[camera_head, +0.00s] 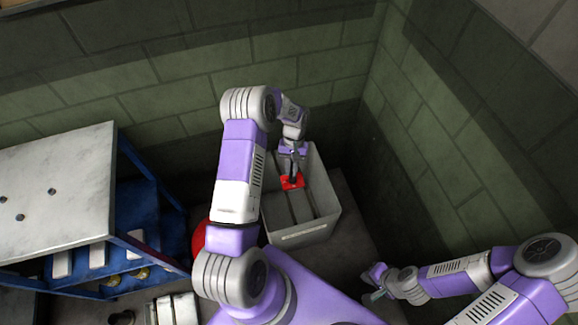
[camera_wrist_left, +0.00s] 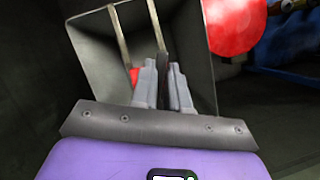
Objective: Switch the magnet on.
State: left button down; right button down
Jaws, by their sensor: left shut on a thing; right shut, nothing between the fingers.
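My left gripper (camera_head: 292,168) reaches down into a grey bin (camera_head: 315,229). It is shut on a thin dark upright part, seen between the fingers (camera_wrist_left: 165,92) in the left wrist view. A red block (camera_head: 292,182), which looks like the magnet, is right below the fingertips inside the bin. In the left wrist view only a bit of red (camera_wrist_left: 134,75) shows beside the left finger. Whether its switch is on cannot be seen. My right gripper (camera_head: 371,281) is shut and empty at the lower right, well apart from the bin.
A light-topped table (camera_head: 60,185) with a blue frame stands at the left, with pale blocks on its lower shelf. A red round thing (camera_head: 198,240) is left of the bin, partly behind my left arm. Green block walls (camera_head: 340,65) close off the back and right.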

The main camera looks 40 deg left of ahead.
pick_arm(q)
jog(key=shift+w+d+n+t+h+p, duration=0.2)
jog(key=shift+d+n+h, duration=0.15)
jog(key=shift+n, duration=0.65)
jog(key=shift+w+d+n+t+h+p, duration=0.1)
jog(key=shift+w+d+n+t+h, duration=0.2)
jog(key=shift+n, duration=0.7)
jog(key=shift+s+a, duration=0.1)
jog(key=shift+s, duration=0.05)
jog(key=c, duration=1.1)
grip_release()
jog(key=p+v, duration=0.2)
jog(key=v, duration=0.5)
jog(key=shift+r, duration=0.25)
